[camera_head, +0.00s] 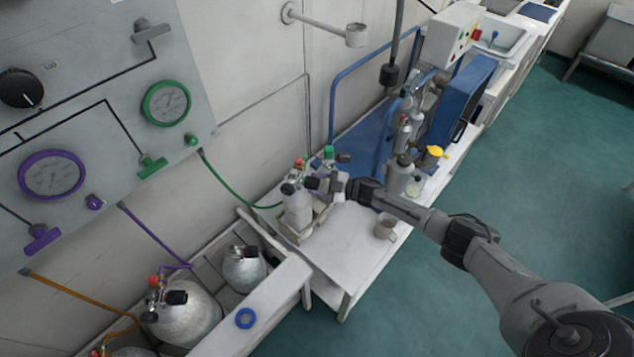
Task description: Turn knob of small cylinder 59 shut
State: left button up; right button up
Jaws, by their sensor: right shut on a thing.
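A small pale grey cylinder (298,210) stands upright in a holder (302,238) on the white bench. Its number is too small to read, so I cannot tell from the picture that it is 59. Its valve at the top has a red part (298,163) and a black knob (312,183) on its right side. My right gripper (322,184) reaches in from the right at the valve and is shut on this knob. The fingers are small and partly merge with the knob. My left gripper is not in view.
A cup (385,226) stands on the bench below my right forearm. A green hose (232,190) runs from the gauge panel (100,100) towards the valve. Larger cylinders (190,318) stand in a rack at lower left.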

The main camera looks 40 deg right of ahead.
jog(key=m, duration=0.3)
jog(key=shift+m, duration=1.2)
jog(key=o, duration=0.9)
